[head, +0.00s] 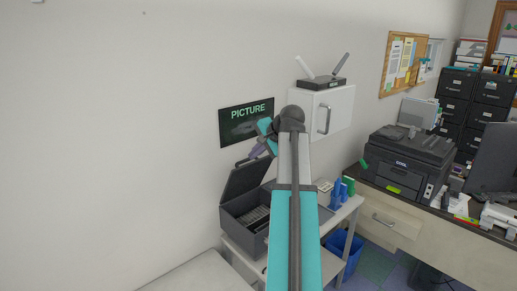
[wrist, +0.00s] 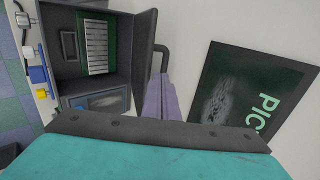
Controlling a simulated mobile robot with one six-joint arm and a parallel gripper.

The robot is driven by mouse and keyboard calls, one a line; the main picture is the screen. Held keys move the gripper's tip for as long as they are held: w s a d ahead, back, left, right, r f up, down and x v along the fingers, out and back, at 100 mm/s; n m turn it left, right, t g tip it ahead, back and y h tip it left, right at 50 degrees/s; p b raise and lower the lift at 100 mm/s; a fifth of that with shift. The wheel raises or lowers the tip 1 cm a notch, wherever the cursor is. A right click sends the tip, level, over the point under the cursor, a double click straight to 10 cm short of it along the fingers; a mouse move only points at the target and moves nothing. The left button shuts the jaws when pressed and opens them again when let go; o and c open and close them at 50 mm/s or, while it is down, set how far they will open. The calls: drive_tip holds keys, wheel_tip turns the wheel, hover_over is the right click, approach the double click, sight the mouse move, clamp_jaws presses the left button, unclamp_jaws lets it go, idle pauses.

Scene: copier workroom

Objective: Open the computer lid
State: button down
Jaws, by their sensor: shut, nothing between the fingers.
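The computer is a dark grey box (head: 247,212) on a small light table. Its lid (head: 245,178) is raised and leans back towards the wall. In the wrist view the box's inside (wrist: 70,72) lies open, with a green board and pale slats, and the lid (wrist: 144,55) shows nearly edge-on. The lid's dark handle (wrist: 164,50) sticks out at its edge. My gripper (head: 256,151) is just beside the handle in the head view. In the wrist view its purple fingers (wrist: 160,84) are shut and empty, close to the lid and handle; whether they touch is unclear.
A picture sign (head: 246,122) hangs on the wall behind the lid. A white wall cabinet (head: 323,110) carries a router (head: 321,83). Blue and green items stand right of the box. A printer (head: 408,160) sits on the counter at right. A blue bin (head: 343,254) is below.

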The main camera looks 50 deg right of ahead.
drive_tip(key=shift+p+x, duration=0.6)
drive_tip(key=shift+x, duration=1.65)
drive_tip(key=shift+w+d+r, duration=0.1)
drive_tip(key=shift+w+r, duration=0.2)
drive_tip(key=shift+w, duration=0.5)
drive_tip(key=shift+w+d+r, duration=0.1)
drive_tip(key=shift+w+r, duration=0.2)
drive_tip(key=shift+w, duration=0.5)
drive_tip(key=shift+s+r, duration=0.1)
drive_tip(key=p, duration=0.6)
approach(245, 161)
drive_tip(key=shift+r, duration=2.1)
drive_tip(key=shift+w+a, duration=0.15)
drive_tip(key=shift+w, duration=0.2)
